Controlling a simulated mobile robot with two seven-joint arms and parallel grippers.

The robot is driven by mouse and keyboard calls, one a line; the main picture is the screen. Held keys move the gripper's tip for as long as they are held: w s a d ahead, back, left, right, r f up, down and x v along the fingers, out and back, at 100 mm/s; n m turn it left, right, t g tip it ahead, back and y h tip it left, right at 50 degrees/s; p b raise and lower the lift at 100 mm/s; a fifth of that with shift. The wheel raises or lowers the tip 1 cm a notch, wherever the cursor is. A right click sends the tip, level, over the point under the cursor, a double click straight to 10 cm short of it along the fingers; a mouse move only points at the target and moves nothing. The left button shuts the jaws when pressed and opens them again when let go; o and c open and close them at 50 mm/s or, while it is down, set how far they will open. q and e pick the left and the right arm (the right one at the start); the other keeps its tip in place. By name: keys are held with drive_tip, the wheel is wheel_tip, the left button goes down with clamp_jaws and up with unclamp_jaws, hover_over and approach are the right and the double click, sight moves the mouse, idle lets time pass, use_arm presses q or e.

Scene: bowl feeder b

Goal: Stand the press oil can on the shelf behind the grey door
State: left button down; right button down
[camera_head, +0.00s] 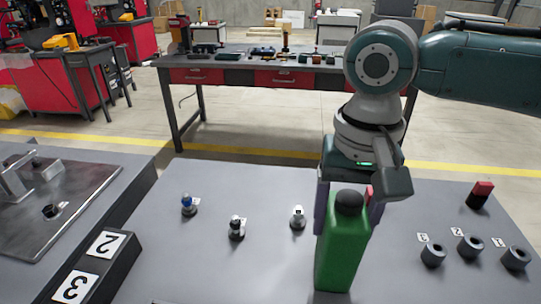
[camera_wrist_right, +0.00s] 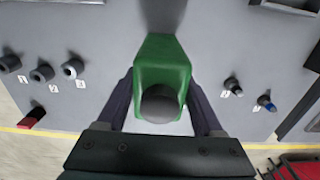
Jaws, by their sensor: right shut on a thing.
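The press oil can, a green can (camera_head: 342,247) with a dark cap, is upright at the front of the grey table in the head view. My right gripper (camera_head: 346,192) is shut on its upper part from behind, with one finger on each side. In the right wrist view the can (camera_wrist_right: 162,65) is between the two dark fingers of the right gripper (camera_wrist_right: 163,104), its round cap toward the palm. I cannot tell whether its base touches the table. My left gripper is not in view. I see no grey door or shelf behind one.
Small knobbed fittings (camera_head: 237,229) stand left of the can; grey rings (camera_head: 470,246) with labels and a red-topped block (camera_head: 480,194) are to the right. Numbered blocks (camera_head: 100,258) and a metal plate (camera_head: 60,200) are at the left. A workbench (camera_head: 240,65) stands behind, across open floor.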

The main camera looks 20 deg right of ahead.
drive_tip(key=shift+f, duration=0.1)
drive_tip(key=shift+c, duration=0.2)
unclamp_jaws()
